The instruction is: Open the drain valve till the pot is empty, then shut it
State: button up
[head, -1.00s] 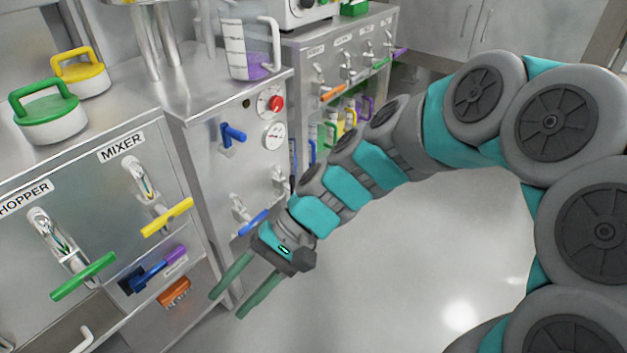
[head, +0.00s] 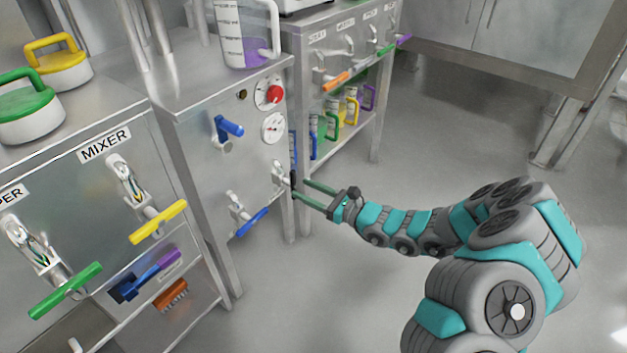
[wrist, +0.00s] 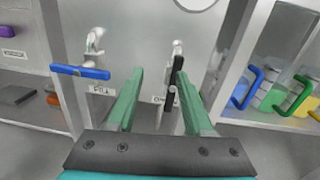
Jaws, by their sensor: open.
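A valve with a black handle (wrist: 178,70) sits on the steel cabinet front; its label is mostly hidden behind a finger. The handle hangs about upright and also shows at the cabinet's right edge in the head view (head: 293,180). My gripper (wrist: 160,72) is open and empty, with green fingers pointing at the cabinet. The black handle appears beside the right finger; contact cannot be told. In the head view my gripper (head: 300,188) is close to that handle. Left of it is a valve with a level blue handle (wrist: 80,72), its label seeming to read FILL. No pot is clearly visible.
A jug with purple liquid (head: 229,38) stands on the cabinet top. A blue lever (head: 230,127), red knob and gauge (head: 273,128) are above the valves. The mixer's yellow valve handle (head: 158,222) is at left. A shelf of coloured-handled jugs is at right. Floor (head: 420,130) behind my arm is clear.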

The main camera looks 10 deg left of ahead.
aim_at(295, 183)
jog(key=shift+m+t+h, duration=0.3)
jog(key=shift+m+t, duration=0.2)
jog(key=shift+m, duration=0.2)
jog(key=shift+w+a+f, duration=0.4)
jog(key=shift+w+a, duration=0.4)
jog(key=shift+a, duration=0.1)
jog(key=shift+w+a+f, duration=0.45)
jog(key=shift+w+a, duration=0.35)
jog(key=shift+a, duration=0.05)
jog(key=shift+w+a+f, duration=0.4)
jog(key=shift+w+a, duration=0.4)
jog(key=shift+a, duration=0.1)
jog(key=shift+c, duration=0.4)
grip_shut()
